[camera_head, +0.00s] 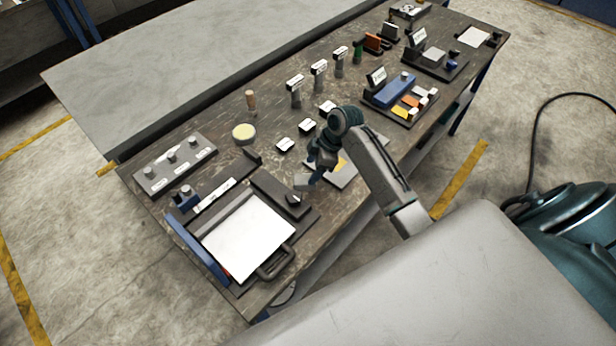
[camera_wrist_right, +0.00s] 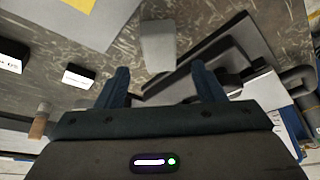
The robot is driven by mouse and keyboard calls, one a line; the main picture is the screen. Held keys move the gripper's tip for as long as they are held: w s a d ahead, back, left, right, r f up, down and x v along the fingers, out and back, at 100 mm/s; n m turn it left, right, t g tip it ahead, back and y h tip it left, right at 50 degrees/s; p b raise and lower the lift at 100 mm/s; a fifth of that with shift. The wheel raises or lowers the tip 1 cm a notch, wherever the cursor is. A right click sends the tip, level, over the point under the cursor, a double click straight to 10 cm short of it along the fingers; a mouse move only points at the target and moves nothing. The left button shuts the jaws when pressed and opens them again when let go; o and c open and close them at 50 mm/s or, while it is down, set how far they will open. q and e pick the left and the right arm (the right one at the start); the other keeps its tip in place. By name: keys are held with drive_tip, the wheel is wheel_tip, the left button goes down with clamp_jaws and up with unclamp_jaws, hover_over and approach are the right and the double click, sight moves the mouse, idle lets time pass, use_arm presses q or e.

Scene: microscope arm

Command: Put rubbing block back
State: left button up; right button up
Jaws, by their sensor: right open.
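A light grey block, apparently the rubbing block, stands near the tips of my right gripper in the head view (camera_head: 304,181). It also shows in the wrist view (camera_wrist_right: 157,45), between and just beyond the fingertips. My right gripper (camera_head: 313,170) is open and reaches down over the bench, close to the block; its two dark blue fingers show apart in the wrist view (camera_wrist_right: 160,76). I cannot tell whether a finger touches the block. My left gripper is not in view.
A framed press with a white sheet (camera_head: 248,236) lies left of the gripper, with a dark slotted holder (camera_head: 283,195) beside it. A grey plate with a yellow patch (camera_head: 340,177) is to the right. Small labelled blocks (camera_head: 285,145) and a round tin (camera_head: 244,133) stand behind.

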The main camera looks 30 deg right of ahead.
drive_tip(key=b+v, duration=0.1)
drive_tip(key=v, duration=0.6)
drive_tip(key=shift+b, duration=0.35)
drive_tip(key=shift+f, duration=0.15)
